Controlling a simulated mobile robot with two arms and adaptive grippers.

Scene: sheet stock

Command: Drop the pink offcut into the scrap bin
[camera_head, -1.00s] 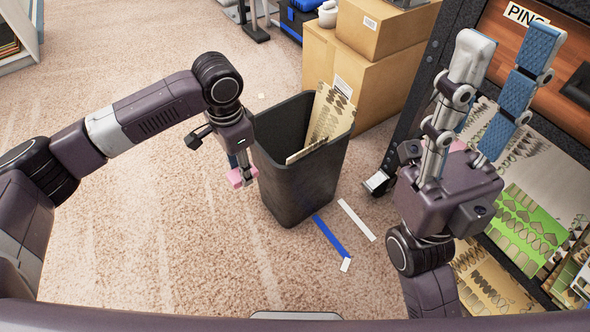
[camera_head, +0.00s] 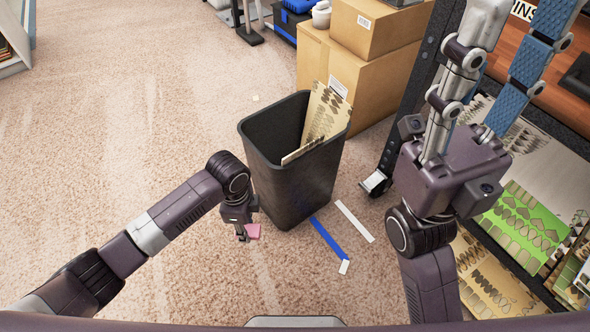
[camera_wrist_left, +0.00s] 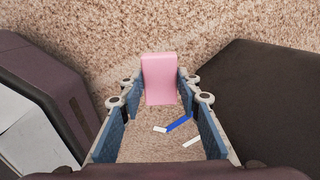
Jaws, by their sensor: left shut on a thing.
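The pink offcut (camera_head: 253,231) is a small pink block, partly hidden by my left gripper (camera_head: 246,234) in the head view. In the left wrist view the offcut (camera_wrist_left: 160,80) sits between the fingertips of my left gripper (camera_wrist_left: 161,92), which is shut on it. The scrap bin (camera_head: 293,187) is a dark open-topped bin standing on the carpet. My left gripper is outside it, at its near left side and below its rim. The bin's dark side (camera_wrist_left: 262,110) shows at the right in the wrist view. My right gripper (camera_head: 524,22) is open and empty, fingers pointing up.
A patterned board (camera_head: 325,115) sticks out of the bin. Cardboard boxes (camera_head: 345,75) stand behind it. Blue (camera_head: 328,238) and white (camera_head: 354,221) strips lie on the floor. A dark rack with printed sheets (camera_head: 520,225) stands at right. The carpet at left is clear.

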